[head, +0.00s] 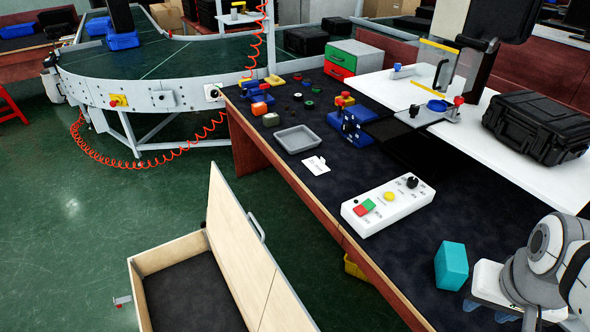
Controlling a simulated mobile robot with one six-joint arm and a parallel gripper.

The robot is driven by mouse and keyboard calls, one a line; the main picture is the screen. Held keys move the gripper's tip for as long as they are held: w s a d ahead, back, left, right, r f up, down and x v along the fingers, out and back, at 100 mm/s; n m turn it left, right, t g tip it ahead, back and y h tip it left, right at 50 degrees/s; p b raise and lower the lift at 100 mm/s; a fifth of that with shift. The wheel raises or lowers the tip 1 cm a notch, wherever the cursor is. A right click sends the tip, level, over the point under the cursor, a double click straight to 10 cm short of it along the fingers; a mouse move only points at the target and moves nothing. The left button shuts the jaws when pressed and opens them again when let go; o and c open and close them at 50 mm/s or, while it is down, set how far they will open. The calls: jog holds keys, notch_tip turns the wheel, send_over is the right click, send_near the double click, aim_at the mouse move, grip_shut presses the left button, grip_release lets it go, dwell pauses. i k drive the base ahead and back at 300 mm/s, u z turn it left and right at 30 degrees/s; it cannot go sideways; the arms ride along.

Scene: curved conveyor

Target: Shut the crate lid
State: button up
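The wooden crate (165,249) stands on the floor at the lower left, in front of the workbench. Its lid (246,258) is open and stands tilted up along the crate's right side. A grey handle (256,227) is on the lid's outer, bench-facing side. A metal latch (122,300) is on the crate's left wall. The dark inside of the crate looks empty where it shows. My arm is at the lower right, over the bench and away from the crate. My gripper (507,316) is partly cut off at the bottom edge, and its fingers do not show clearly.
The dark-topped workbench (335,205) lies between the crate and my arm. A teal block (452,266), a white button box (388,205) and a grey tray (296,139) are on it. A curved conveyor (160,65) stands behind. The green floor left of the crate is clear.

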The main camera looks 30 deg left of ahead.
aim_at(270, 301)
jog(key=z, duration=0.15)
jog(key=k, duration=0.25)
jog(key=u, duration=3.2)
jog(key=k, duration=0.95)
jog(key=z, duration=1.2)
jog(key=i, duration=0.65)
